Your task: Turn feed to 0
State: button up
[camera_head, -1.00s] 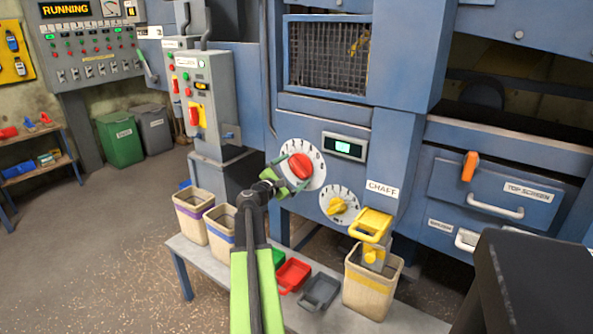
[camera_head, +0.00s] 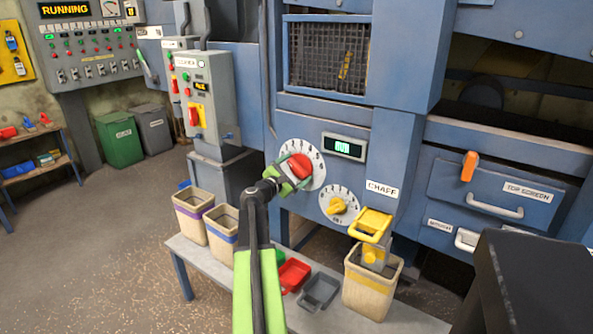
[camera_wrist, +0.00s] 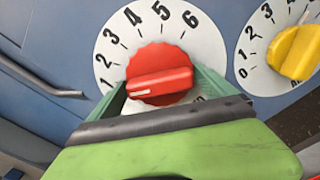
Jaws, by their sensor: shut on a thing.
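A red knob (camera_head: 301,164) sits on a white numbered dial (camera_head: 319,160) on the blue machine's front. My gripper (camera_head: 291,172) reaches it from the lower left and is shut on it. In the wrist view my green fingers (camera_wrist: 163,88) stand on both sides of the red knob (camera_wrist: 160,66). Its raised bar lies nearly level, with a pale mark at its left end, near the 1. The numbers 1 to 6 show around the dial (camera_wrist: 190,45); the dial's lower part is hidden by my gripper. No feed label is readable.
A yellow knob (camera_head: 337,206) on a second dial sits lower right of the red one. A lit display (camera_head: 344,146) is beside the dial; its digits are unclear.

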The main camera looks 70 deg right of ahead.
jog(key=n, duration=0.4)
jog(key=shift+f, duration=0.1)
jog(key=shift+s, duration=0.1)
jog(key=o, duration=1)
jog(key=shift+a, duration=0.1)
jog(key=v, duration=1.7)
jog(key=shift+a, duration=0.2)
